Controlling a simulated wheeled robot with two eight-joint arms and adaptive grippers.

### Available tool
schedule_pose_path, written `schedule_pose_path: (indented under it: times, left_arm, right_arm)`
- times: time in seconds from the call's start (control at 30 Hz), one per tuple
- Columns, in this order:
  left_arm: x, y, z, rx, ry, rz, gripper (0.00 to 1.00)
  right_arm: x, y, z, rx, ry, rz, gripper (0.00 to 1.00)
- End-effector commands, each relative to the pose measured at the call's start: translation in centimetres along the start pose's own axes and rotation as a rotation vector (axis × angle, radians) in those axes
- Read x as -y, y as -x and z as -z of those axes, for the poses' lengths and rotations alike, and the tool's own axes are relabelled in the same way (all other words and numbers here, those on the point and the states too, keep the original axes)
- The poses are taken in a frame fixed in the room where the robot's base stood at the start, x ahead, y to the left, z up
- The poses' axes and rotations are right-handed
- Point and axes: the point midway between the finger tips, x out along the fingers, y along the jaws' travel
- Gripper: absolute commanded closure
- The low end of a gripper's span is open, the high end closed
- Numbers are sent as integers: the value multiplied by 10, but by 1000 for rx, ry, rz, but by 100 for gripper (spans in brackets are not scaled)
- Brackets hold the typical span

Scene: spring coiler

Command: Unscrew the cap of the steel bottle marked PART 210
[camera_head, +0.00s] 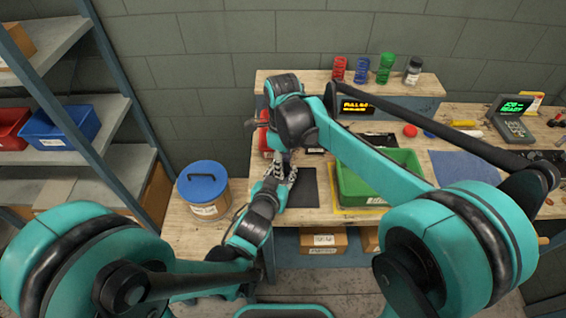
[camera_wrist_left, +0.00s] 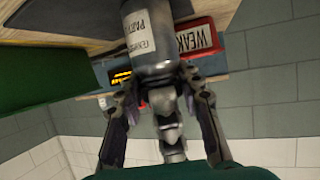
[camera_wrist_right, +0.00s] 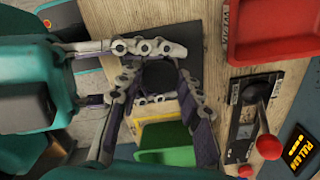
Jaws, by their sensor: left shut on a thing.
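A grey steel bottle (camera_wrist_left: 150,38) stands between my grippers; its label shows PART upside down, and I cannot read the number. In the right wrist view its dark round top (camera_wrist_right: 157,76) faces me. My left gripper (camera_wrist_right: 150,72) comes in from the side, shut on the bottle with a finger on each side. My right gripper (camera_wrist_right: 157,82) reaches down from above, its fingers spread on both sides of the dark top, apparently with a small gap. In the head view the arms hide the bottle, and my left gripper (camera_head: 285,172) is partly covered.
A green bin (camera_head: 348,186) is right of the grippers, and a black mat (camera_head: 300,195) lies beside it. A red tray (camera_wrist_right: 270,30) and a lever with a red knob (camera_wrist_right: 269,147) are close by. A blue-lidded tub (camera_head: 203,186) stands left. Springs and a jar (camera_head: 413,70) stand on the back shelf.

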Motion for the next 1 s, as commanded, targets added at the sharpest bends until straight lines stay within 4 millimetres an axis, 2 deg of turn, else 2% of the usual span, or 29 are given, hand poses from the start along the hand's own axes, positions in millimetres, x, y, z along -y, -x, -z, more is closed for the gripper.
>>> schedule_pose_path:
  times: [0.03,0.1,0.27,0.53,0.8,0.83,0.9,1.0]
  left_arm:
    - [0,0,-2,6,1,2,100]
    - [0,0,-2,6,1,2,100]
    - [0,0,-2,6,1,2,100]
    - [0,0,-2,6,1,2,100]
    - [0,0,-2,6,1,2,100]
    - [0,0,-2,6,1,2,100]
    - [0,0,-2,6,1,2,100]
    - [0,0,-2,6,1,2,100]
  right_arm:
    - [0,0,0,0,0,-1,87]
    - [0,0,0,0,0,-1,100]
    - [0,0,0,0,9,-1,100]
    - [-1,0,0,1,281,-2,100]
    - [-1,0,0,1,302,-2,100]
    - [-1,0,0,1,302,-2,63]
    - [-1,0,0,1,302,-2,45]
    - [-1,0,0,1,301,-2,45]
